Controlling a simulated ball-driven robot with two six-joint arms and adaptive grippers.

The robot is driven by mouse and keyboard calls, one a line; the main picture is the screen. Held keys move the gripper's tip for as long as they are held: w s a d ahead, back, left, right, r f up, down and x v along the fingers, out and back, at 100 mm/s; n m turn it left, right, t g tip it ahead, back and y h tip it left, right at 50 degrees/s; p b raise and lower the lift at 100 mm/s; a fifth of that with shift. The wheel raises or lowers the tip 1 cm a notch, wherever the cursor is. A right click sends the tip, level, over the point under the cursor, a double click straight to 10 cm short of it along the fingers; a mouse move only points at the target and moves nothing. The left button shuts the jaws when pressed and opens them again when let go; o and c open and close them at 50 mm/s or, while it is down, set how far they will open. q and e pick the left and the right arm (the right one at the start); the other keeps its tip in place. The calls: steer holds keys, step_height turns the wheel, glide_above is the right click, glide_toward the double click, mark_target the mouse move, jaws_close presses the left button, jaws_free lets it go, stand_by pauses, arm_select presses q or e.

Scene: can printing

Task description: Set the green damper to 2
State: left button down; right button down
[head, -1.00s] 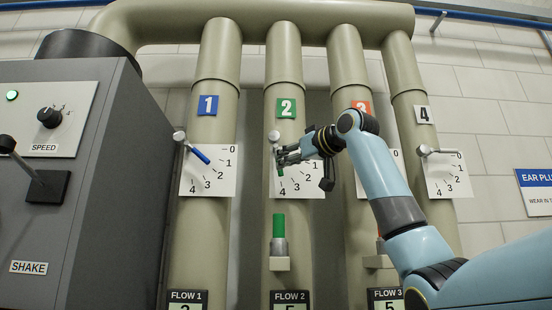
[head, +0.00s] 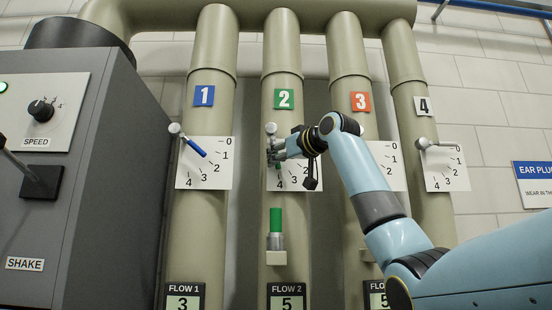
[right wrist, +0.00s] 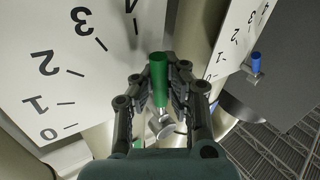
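The green damper handle (head: 278,167) is on the second pipe, under the green 2 sign (head: 284,99). It hangs steeply down from its pivot (head: 271,129), toward the 4 end of its white scale (head: 313,183). My right gripper (head: 272,151) is at this handle and covers its upper part in the head view. In the right wrist view the handle (right wrist: 159,80) lies between the fingers of my right gripper (right wrist: 163,70), which close in tightly on both sides of it. My left gripper is not in view.
The blue damper handle (head: 196,147) is to the left, pointing down-right. The white damper handle (head: 438,145) is to the right. My right arm hides most of the third damper. A grey machine (head: 95,180) stands at the left. The flow 2 display (head: 287,303) reads 5.

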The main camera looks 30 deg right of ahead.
steer(key=shift+w, duration=0.1)
steer(key=shift+d, duration=0.1)
stand_by(0.4)
steer(key=shift+s+d+r+n+g, duration=0.1)
steer(key=shift+s+d+n+g, duration=0.15)
steer(key=shift+n+g, duration=0.3)
steer(key=shift+s+d+r+n+g, duration=0.1)
steer(key=shift+d+n+g, duration=0.2)
steer(key=shift+n, duration=0.35)
steer(key=shift+s+d+r+n+g+h, duration=0.3)
steer(key=shift+n+g+h, duration=0.2)
steer(key=shift+n+g, duration=0.25)
steer(key=shift+s+d+r+n+g+h, duration=0.2)
steer(key=shift+d+r+n+g+h, duration=0.25)
steer(key=shift+n, duration=0.4)
steer(key=c, duration=2)
jaws_free()
steer(key=o, duration=0.4)
steer(key=shift+s, duration=0.25)
steer(key=v, duration=1.2)
steer(key=shift+a+r, duration=0.1)
